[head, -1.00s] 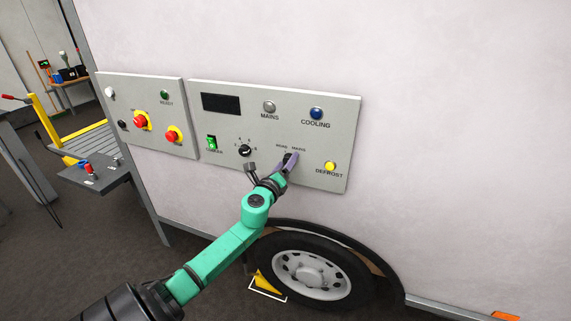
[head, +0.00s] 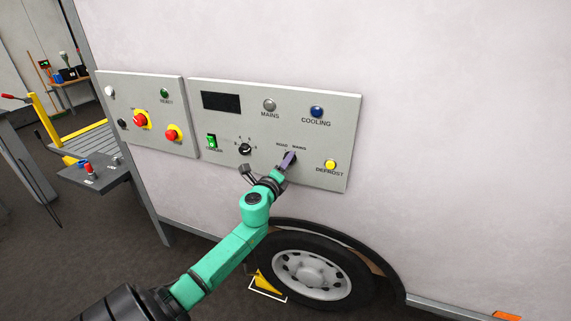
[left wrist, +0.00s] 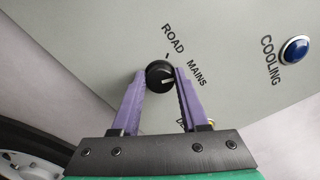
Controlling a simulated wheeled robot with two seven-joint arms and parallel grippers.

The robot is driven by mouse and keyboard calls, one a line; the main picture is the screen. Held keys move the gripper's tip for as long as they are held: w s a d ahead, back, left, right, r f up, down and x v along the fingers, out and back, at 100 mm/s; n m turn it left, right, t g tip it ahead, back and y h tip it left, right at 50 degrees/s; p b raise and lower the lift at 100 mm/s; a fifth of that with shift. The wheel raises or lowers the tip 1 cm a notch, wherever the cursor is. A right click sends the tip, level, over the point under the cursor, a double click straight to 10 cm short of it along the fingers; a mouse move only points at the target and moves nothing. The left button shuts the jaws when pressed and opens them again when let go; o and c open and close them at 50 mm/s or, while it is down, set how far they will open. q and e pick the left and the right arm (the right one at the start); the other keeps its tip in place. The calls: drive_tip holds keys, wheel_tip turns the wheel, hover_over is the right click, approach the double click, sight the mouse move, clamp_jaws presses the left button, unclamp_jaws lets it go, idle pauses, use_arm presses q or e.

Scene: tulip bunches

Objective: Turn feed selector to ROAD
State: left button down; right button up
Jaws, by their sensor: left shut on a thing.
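The feed selector is a round black knob (left wrist: 160,76) on the grey control panel, below the printed words ROAD and MAINS. Its white mark points to the right in the left wrist view, toward the MAINS side rather than to ROAD. My left gripper (left wrist: 162,82) has one purple finger on each side of the knob and is shut on it. In the head view, my left gripper (head: 288,160) reaches the panel from below and mostly hides the knob. My right gripper is in neither view.
The panel (head: 345,140) also carries a black rotary dial (head: 245,149), a green switch (head: 211,140), a yellow DEFROST button (head: 330,164) and a blue COOLING lamp (head: 317,112). A smaller panel with red buttons (head: 172,135) sits left. A wheel (head: 310,275) is below.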

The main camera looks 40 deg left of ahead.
use_arm(q)
drive_tip(key=n, duration=1.1)
drive_tip(key=shift+f, duration=0.25)
idle(0.4)
drive_tip(key=shift+c, duration=2.1)
unclamp_jaws()
